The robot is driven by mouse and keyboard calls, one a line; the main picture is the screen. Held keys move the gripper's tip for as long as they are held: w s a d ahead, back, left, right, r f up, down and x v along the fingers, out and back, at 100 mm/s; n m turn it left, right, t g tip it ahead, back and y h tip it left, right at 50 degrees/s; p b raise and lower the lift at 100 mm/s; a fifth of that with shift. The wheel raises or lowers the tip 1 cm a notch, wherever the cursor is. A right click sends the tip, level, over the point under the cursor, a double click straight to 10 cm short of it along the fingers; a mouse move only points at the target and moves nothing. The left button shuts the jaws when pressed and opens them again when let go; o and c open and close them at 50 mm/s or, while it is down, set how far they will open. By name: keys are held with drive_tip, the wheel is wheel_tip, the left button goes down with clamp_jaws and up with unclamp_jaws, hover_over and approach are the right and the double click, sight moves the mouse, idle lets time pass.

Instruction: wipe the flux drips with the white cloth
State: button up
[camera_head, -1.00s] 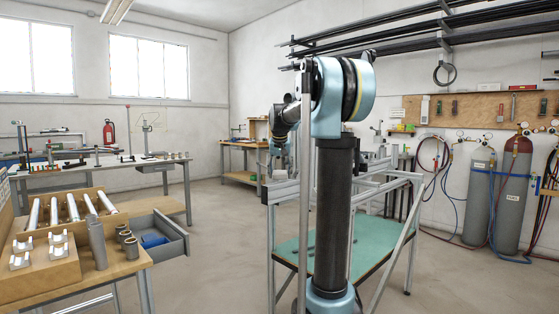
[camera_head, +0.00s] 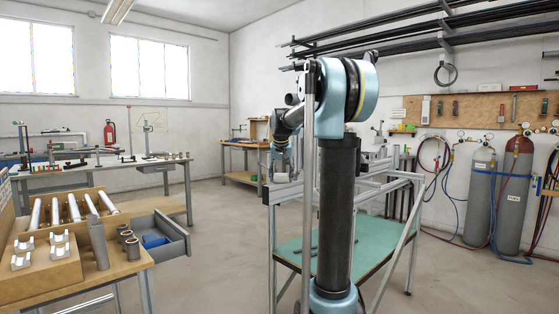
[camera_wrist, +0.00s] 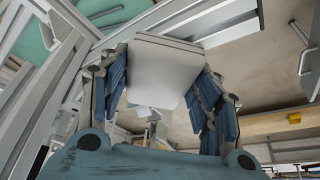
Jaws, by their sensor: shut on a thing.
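My gripper (camera_wrist: 160,85) is shut on a pale, flat-faced block-like thing (camera_wrist: 158,70), which looks like the white cloth folded into a pad. The blue finger pads sit on either side of it. In the head view my gripper (camera_head: 281,165) hangs at the left end of the metal frame jig (camera_head: 284,190), with the pale thing below it. I cannot tell whether the cloth touches the frame. I cannot make out any flux drips; my arm hides part of the jig.
A teal lower shelf (camera_head: 290,252) with dark slim things lies under the jig. A wooden bench (camera_head: 128,268) with tubes and an open drawer (camera_head: 165,240) stands at left. Gas cylinders (camera_head: 480,195) stand at the right wall. The floor between bench and jig is clear.

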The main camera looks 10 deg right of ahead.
wheel_tip(320, 180, up, 2)
drive_tip(key=shift+s+r, duration=0.1)
drive_tip(key=shift+r, duration=2.85)
